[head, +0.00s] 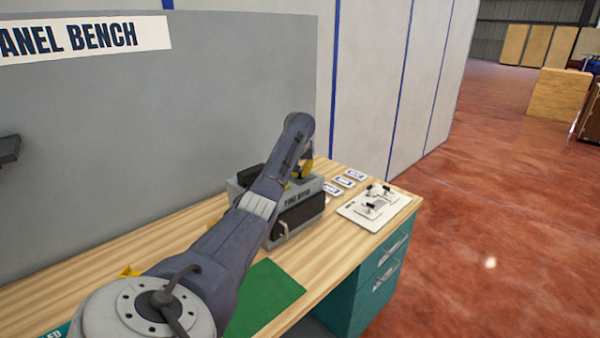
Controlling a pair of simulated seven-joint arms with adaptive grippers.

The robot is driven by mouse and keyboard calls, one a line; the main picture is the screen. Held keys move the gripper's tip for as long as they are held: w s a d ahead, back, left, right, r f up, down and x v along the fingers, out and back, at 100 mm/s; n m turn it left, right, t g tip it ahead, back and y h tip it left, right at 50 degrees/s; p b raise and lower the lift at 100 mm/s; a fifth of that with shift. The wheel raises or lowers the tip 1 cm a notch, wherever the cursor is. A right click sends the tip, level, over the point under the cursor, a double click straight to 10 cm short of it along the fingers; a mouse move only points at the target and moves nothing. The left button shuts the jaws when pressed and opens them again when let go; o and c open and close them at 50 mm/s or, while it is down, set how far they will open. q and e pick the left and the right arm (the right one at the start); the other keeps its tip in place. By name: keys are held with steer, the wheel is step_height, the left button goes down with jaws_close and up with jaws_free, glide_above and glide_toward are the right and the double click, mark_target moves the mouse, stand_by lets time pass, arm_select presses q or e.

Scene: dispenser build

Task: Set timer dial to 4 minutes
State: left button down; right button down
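A grey box-shaped unit (279,215) with a dark front panel and a small printed label, too small to read surely, stands on the wooden bench. I cannot make out a timer dial or its setting; my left arm crosses in front of the unit and hides part of it. My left gripper (304,169) is at the far end of that arm, at the unit's back right top, pointing down. Yellow parts show there, but the fingertips are mostly hidden, so I cannot tell whether they touch the unit or are open. My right gripper is out of view.
Several small cards (344,182) lie right of the unit. A white board (366,216) with small dark-and-white parts is near the bench's right end. A green mat (268,295) lies in front. A grey panel (200,110) rises behind. Teal drawers (372,290) are below.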

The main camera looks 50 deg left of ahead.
arm_select(q)
steer(key=shift+m, duration=0.3)
steer(key=m, duration=0.2)
steer(key=m+t+h, duration=0.1)
steer(key=m, duration=0.1)
steer(key=shift+h, duration=0.3)
steer(key=shift+a+m+t+h, duration=0.1)
steer(key=shift+m+t+h, duration=0.45)
steer(key=shift+m, duration=1.45)
steer(key=c, duration=0.9)
jaws_free()
steer(key=shift+v, duration=6.05)
steer(key=shift+w+a, duration=0.15)
steer(key=shift+a, duration=0.05)
